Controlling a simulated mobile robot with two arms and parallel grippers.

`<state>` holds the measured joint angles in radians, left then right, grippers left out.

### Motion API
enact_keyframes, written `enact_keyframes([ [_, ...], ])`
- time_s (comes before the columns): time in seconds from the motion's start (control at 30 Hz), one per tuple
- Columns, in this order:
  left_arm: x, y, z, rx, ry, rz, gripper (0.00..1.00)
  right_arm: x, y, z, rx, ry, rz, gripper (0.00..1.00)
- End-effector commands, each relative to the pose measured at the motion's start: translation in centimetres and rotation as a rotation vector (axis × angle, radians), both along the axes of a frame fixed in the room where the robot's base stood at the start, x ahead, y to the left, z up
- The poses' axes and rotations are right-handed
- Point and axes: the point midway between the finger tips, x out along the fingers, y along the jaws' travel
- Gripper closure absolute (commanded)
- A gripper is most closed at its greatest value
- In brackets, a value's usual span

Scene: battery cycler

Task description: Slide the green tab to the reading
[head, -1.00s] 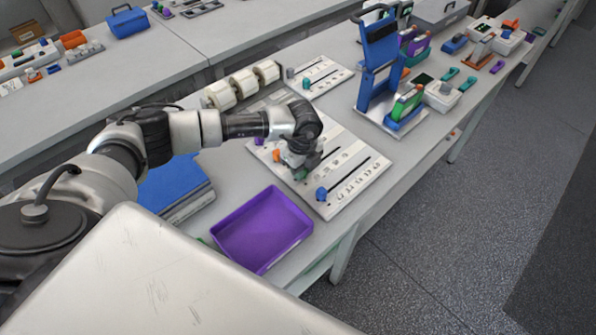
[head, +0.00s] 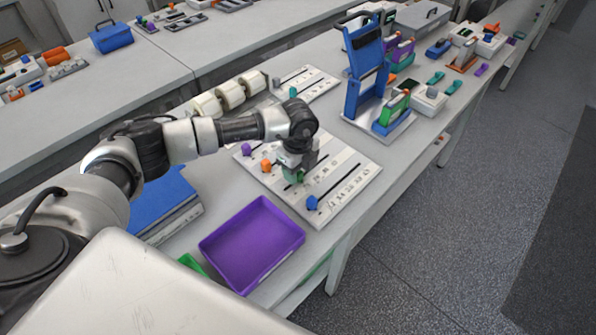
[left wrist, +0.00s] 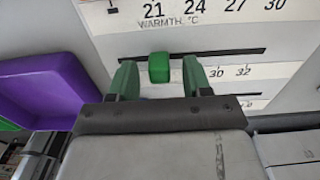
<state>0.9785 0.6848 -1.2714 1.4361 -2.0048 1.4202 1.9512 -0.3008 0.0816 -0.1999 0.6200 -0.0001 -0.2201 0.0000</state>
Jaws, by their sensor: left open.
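The green tab (left wrist: 158,67) is a small block at a dark slot on the white slider board (head: 357,185). In the left wrist view it sits between and below the printed 21 and 24, by the label "WARMTH, °C". My left gripper (left wrist: 159,78) is open, with one green fingertip to each side of the tab and visible gaps between. In the head view my left gripper (head: 294,172) is low over the board, and the tab cannot be told from the green fingers there. My right gripper is not in view.
The board also carries a blue knob (head: 312,202), an orange knob (head: 266,165) and a purple knob (head: 246,150). An empty purple tray (head: 252,245) lies in front of it. A blue stand (head: 366,85) is behind, to the right. White rolls (head: 230,96) stand behind the arm.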

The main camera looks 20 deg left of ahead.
Motion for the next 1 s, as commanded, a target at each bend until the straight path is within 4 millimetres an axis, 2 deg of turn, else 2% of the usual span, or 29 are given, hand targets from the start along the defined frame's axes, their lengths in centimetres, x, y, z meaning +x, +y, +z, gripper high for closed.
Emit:
enact_keyframes([
  [0.3, 0.1, 0.0, 6.1, 0.0, -0.004, 0.0, 0.51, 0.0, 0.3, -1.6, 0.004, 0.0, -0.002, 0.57],
  [0.5, 0.1, 0.0, 8.9, 0.0, -0.002, -0.002, 0.51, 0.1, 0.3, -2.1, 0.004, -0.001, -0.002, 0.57],
  [0.67, 0.0, 0.0, 9.7, 0.0, 0.0, -0.001, 0.51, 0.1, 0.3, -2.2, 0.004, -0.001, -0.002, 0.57],
  [1.0, 0.0, 0.0, 9.8, 0.0, 0.001, -0.001, 0.51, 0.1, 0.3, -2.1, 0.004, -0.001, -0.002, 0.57],
])
